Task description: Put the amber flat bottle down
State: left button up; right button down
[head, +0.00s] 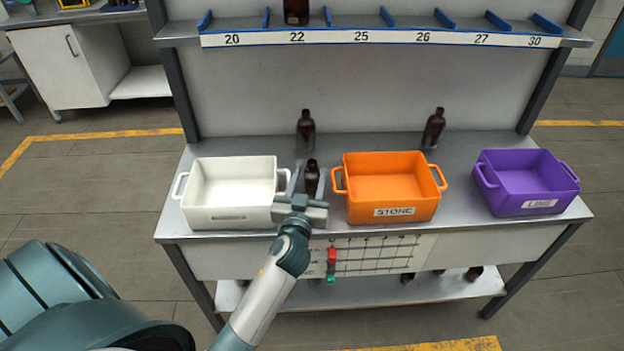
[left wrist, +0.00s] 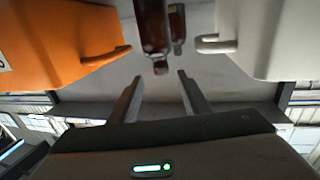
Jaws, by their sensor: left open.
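A dark amber bottle (head: 312,178) stands upright on the grey table between the white bin and the orange bin. My left gripper (head: 309,184) is open, with its fingers low around or just short of this bottle. In the left wrist view the bottle (left wrist: 152,35) lies at or just beyond the fingertips, centred between the two fingers (left wrist: 160,76), with a gap on each side. A second amber bottle (head: 306,130) stands farther back, and a third (head: 434,128) stands behind the orange bin. My right gripper is not in view.
The white bin (head: 200,217) is close on the left of my gripper and the orange bin (head: 350,213) close on the right. A purple bin (head: 520,204) stands at the far right. A numbered shelf (head: 340,39) above holds another bottle (head: 296,12). The back of the table has free room.

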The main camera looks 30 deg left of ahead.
aim_at(312, 163)
pick_arm(q)
jog(key=shift+w+a, duration=0.1)
jog(key=shift+w, duration=0.15)
jog(key=shift+w+a+r+p, duration=0.1)
jog(key=shift+w+a+p, duration=0.05)
jog(key=shift+w+p, duration=0.2)
jog(key=p+x, duration=0.1)
jog(key=x, duration=0.2)
jog(key=shift+w+a, duration=0.25)
jog(key=shift+w, duration=0.05)
jog(key=shift+w+a+p, duration=0.1)
jog(key=shift+w+p, duration=0.2)
grip_shut()
